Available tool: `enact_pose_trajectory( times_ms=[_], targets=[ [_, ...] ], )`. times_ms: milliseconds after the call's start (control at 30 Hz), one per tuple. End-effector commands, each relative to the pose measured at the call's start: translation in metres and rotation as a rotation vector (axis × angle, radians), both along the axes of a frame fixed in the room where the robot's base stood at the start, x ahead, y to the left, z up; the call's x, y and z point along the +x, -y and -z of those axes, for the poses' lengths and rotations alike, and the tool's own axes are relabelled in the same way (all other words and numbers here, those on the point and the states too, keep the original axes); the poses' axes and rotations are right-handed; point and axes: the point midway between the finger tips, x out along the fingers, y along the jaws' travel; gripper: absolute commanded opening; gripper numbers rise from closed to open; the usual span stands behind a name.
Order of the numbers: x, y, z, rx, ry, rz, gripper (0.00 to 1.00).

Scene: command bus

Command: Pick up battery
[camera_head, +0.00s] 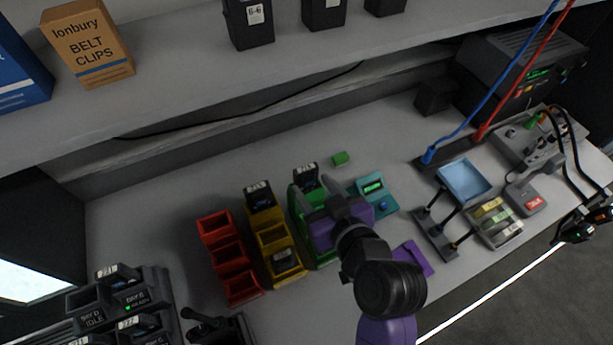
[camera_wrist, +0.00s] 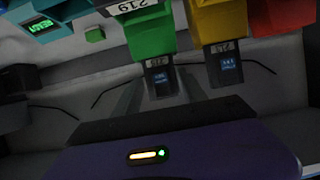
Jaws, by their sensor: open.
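Dark, battery-like blocks with white labels and small screens stand in the coloured racks. One block (camera_head: 305,176) is at the far end of the green rack; it also shows in the wrist view (camera_wrist: 160,76). Another block (camera_head: 258,195) is at the far end of the yellow rack (camera_head: 272,240), also in the wrist view (camera_wrist: 226,66). A third lies nearer in the yellow rack. My gripper (camera_wrist: 160,92) is open and empty, with its grey fingers on either side of the green rack's far block in the wrist view. In the head view my purple wrist hides part of the green rack (camera_head: 324,258).
A red rack (camera_head: 228,255) stands left of the yellow one. A blue tray (camera_head: 464,180) is farther right. A shelf (camera_head: 200,80) overhangs the back. A dark charging station (camera_head: 125,300) is front left.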

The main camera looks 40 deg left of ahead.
Motion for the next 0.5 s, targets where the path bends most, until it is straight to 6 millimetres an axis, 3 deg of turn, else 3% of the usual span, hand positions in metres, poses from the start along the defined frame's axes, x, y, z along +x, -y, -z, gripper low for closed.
enact_pose_trajectory(
  times_ms=[233, 500],
  targets=[
    [0.0010, -0.0019, 0.0008, 0.001, 0.001, 0.001, 0.49],
    [0.0010, -0.0018, 0.0002, 0.002, 0.001, 0.001, 0.02]
  ],
)
